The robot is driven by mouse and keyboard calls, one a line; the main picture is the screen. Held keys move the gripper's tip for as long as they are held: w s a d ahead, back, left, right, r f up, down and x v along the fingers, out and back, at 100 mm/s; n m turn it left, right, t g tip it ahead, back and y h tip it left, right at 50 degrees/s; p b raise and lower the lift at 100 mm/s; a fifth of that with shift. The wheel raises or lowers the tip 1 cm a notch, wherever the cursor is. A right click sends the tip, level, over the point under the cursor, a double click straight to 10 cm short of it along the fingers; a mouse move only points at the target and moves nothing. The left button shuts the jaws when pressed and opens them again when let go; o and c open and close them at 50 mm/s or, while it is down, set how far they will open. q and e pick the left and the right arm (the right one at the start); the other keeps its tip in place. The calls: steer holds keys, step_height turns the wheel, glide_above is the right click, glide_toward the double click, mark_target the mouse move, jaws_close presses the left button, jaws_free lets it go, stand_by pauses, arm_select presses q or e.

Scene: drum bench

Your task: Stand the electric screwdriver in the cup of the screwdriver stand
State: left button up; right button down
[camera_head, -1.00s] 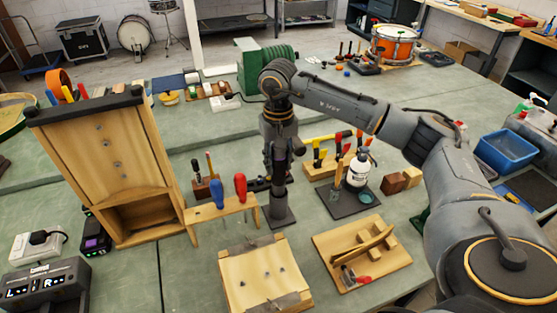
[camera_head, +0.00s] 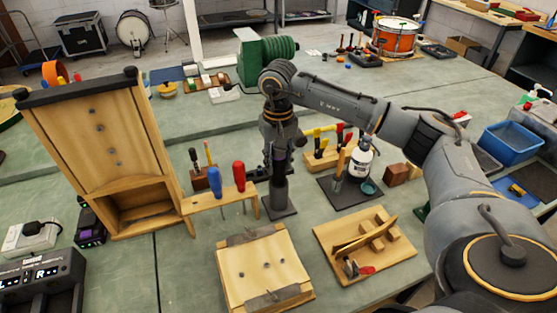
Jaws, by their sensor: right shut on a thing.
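My right gripper (camera_head: 277,160) points straight down at the middle of the bench, above the screwdriver stand. It is shut on the electric screwdriver (camera_head: 279,173), a dark upright tool that the fingers largely hide. The screwdriver stand has a dark square base (camera_head: 291,212) and a grey upright cup (camera_head: 279,197) on it. The screwdriver is upright and in line with the cup, its lower end at the cup's top. I cannot tell how deep it reaches inside. My left gripper is out of view.
A wooden rack (camera_head: 205,204) with blue and red screwdrivers stands just left of the stand. A dark mat (camera_head: 343,200) with a white bottle (camera_head: 360,165) lies to the right. A wooden block (camera_head: 262,270) and a wooden tray (camera_head: 385,258) are in front.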

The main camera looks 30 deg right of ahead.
steer(key=c, duration=0.8)
jaws_free()
steer(key=shift+c, duration=0.2)
step_height(320, 180, up, 12)
steer(key=shift+r, duration=0.1)
